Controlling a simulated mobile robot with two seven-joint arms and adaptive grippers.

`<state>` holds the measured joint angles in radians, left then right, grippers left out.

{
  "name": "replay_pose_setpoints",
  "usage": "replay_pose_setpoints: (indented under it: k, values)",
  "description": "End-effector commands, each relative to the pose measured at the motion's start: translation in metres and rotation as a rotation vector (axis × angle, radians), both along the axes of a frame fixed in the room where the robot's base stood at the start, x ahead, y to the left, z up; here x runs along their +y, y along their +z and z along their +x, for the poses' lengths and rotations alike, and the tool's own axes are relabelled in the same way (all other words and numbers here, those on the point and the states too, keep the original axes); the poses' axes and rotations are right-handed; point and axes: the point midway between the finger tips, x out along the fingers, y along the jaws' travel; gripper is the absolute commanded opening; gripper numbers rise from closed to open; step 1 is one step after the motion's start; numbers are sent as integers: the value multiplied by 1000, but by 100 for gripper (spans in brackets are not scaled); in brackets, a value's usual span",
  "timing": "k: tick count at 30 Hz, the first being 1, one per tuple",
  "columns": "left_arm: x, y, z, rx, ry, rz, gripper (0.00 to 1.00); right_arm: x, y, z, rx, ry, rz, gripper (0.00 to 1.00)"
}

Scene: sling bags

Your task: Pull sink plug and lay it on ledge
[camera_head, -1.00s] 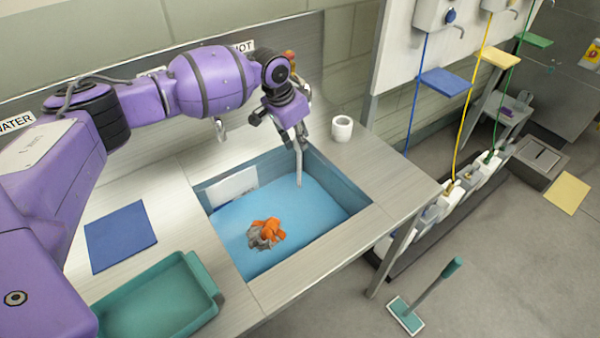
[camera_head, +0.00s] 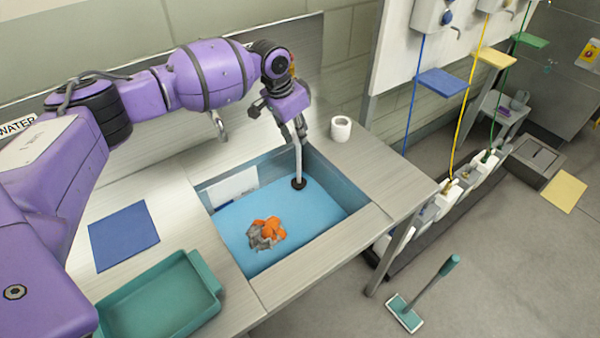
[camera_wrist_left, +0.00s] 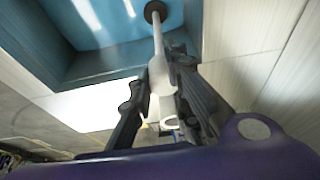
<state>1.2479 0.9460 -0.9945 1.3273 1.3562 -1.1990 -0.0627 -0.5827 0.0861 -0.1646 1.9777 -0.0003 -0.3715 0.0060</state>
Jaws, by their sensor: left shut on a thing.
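The sink plug (camera_head: 298,165) is a thin pale rod with a dark round disc at its lower end. My left gripper (camera_head: 299,132) is shut on the top part of the rod and holds it upright over the right back part of the sink (camera_head: 341,196). The disc shows whole against the blue water. In the left wrist view the rod runs from between my fingers (camera_wrist_left: 163,82) to the dark disc (camera_wrist_left: 155,12). The flat metal ledge (camera_head: 368,165) lies right of the sink. My right gripper is not in view.
A white cup (camera_head: 341,129) stands on the ledge behind the sink's right corner. An orange and grey clump (camera_head: 266,233) is in the water. A tap (camera_head: 221,127) stands behind. A blue mat (camera_head: 123,235) and a green tray (camera_head: 160,302) lie left on the counter.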

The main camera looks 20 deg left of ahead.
Motion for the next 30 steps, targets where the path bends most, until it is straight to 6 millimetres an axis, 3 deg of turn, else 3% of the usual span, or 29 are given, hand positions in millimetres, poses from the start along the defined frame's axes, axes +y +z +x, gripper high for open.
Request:
replay_pose_setpoints:
  k: [14, 26, 30]
  values:
    - [0, 40, 1, -7, 1, -1, 0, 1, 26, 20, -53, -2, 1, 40]
    - [-1, 41, 0, -3, 3, -1, 0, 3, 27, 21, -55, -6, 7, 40]
    - [-6, 46, -10, -3, 25, -2, 0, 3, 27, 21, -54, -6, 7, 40]
